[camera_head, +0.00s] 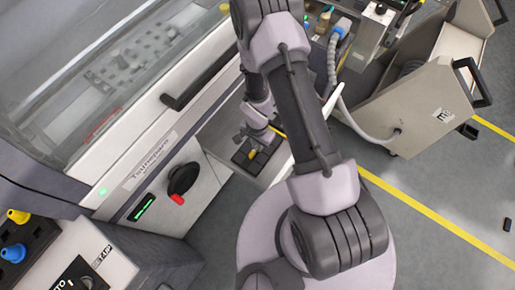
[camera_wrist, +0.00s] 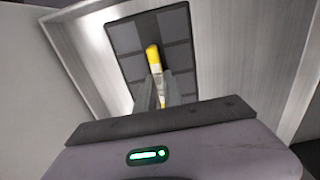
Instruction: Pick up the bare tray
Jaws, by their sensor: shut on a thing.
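The bare tray is a dark grey, rectangular tray (camera_wrist: 178,58) with several shallow compartments and a yellow grip bar (camera_wrist: 153,58) in its middle. The compartments that I see look empty. It lies inside a pale, metal-walled bay (camera_wrist: 240,65), seen from above in the wrist view. My gripper (camera_wrist: 158,88) is shut on the yellow bar, its fingers hiding part of it. In the head view the tray (camera_head: 242,158) shows small below my gripper (camera_head: 256,140), partly covered by my arm. I cannot tell whether it is lifted off the bay floor.
A white machine with a black rotary switch (camera_head: 183,178) stands close at left of the bay. A beige open box-like trolley (camera_head: 420,95) with a hose is at upper right. A control box (camera_head: 85,270) sits lower left.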

